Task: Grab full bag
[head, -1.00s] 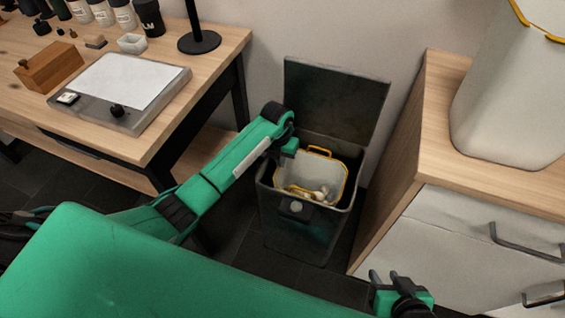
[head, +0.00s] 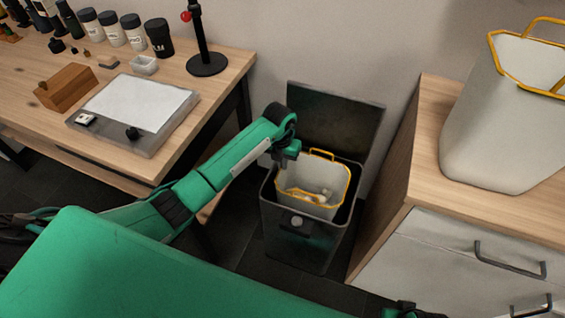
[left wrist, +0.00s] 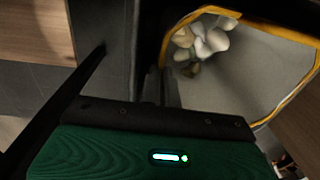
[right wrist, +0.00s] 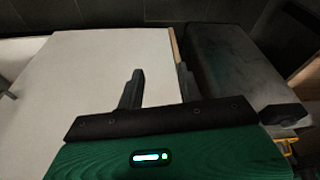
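The full bag (head: 335,181) is pale grey with a yellow rim and handle, and holds whitish crumpled waste. It sits partly inside the dark open bin (head: 302,247), its rim above the bin's edge. My left gripper (head: 286,158) is at the bag's left rim. In the left wrist view its fingers (left wrist: 161,88) are close together at the yellow rim, shut on the full bag (left wrist: 265,65); the exact contact is hidden. My right gripper (right wrist: 160,85) is open and empty over the white cabinet front; only its top shows in the head view (head: 405,307).
A second grey bag with yellow handles (head: 497,130) stands on the wooden cabinet (head: 425,150) at right. The wooden table (head: 228,82) at left bears a scale (head: 150,142), a wooden block (head: 68,88) and several jars. The bin lid (head: 335,115) stands open behind the bin.

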